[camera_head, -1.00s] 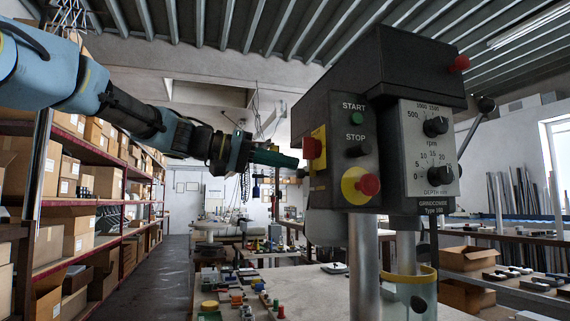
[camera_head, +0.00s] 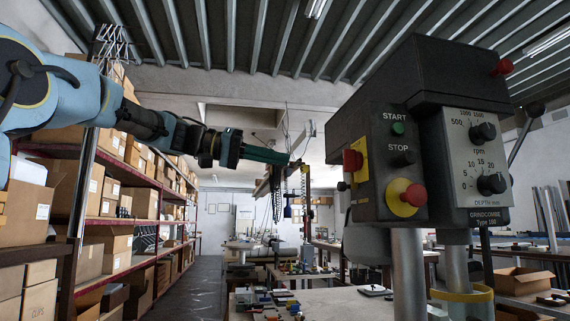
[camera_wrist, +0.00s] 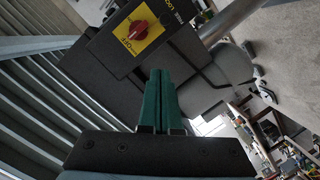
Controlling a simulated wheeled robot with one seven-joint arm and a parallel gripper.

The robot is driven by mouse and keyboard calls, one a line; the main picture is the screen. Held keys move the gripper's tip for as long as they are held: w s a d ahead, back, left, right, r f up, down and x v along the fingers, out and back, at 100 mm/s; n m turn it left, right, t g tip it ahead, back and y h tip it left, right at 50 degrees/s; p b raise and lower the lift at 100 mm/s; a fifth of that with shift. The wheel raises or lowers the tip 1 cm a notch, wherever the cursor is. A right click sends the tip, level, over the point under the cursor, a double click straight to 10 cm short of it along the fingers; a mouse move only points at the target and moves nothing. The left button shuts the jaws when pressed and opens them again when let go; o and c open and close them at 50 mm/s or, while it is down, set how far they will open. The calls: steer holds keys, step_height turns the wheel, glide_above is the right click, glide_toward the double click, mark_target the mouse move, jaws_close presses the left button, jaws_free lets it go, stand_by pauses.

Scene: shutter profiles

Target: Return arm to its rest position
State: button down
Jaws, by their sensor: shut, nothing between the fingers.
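My arm reaches in from the left in the head view. My gripper (camera_head: 288,158) is in the air, left of the dark drill press head (camera_head: 365,105) and apart from it. Its green fingers point right and are together with nothing between them. In the wrist view the green fingers (camera_wrist: 160,75) also lie side by side, empty. Beyond them the wrist view shows the red rotary switch (camera_wrist: 138,30) on its yellow plate, on the side of the machine.
The drill press carries a green start button (camera_head: 398,128), a black stop button and a red emergency button (camera_head: 413,194). Shelves with cardboard boxes (camera_head: 108,205) stand along the left. A bench (camera_head: 330,303) with small parts lies below. Open air surrounds my arm.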

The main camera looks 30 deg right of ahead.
stand_by(0.4)
steer(key=w+a+f+n+t+y, duration=0.2)
steer(key=w+a+f+n, duration=0.15)
steer(key=f, duration=0.65)
steer(key=w+a+f+n+t+y, duration=0.2)
steer(key=w+a+f+t, duration=0.15)
steer(key=f, duration=0.75)
steer(key=w+a+f+n+t+y, duration=0.25)
steer(key=a+f, duration=0.25)
steer(key=f, duration=0.5)
steer(key=s+a+f+n+y, duration=0.2)
steer(key=s+a+f+y, duration=0.2)
steer(key=a+f, duration=0.6)
steer(key=s+a+f+n+y, duration=0.2)
steer(key=s+a+f, duration=0.4)
steer(key=a+f, duration=0.5)
steer(key=a+y, duration=0.1)
steer(key=a, duration=0.5)
steer(key=shift+s+a+n+t+y, duration=0.2)
steer(key=shift+n+t+y, duration=0.1)
steer(key=shift+n+y, duration=0.1)
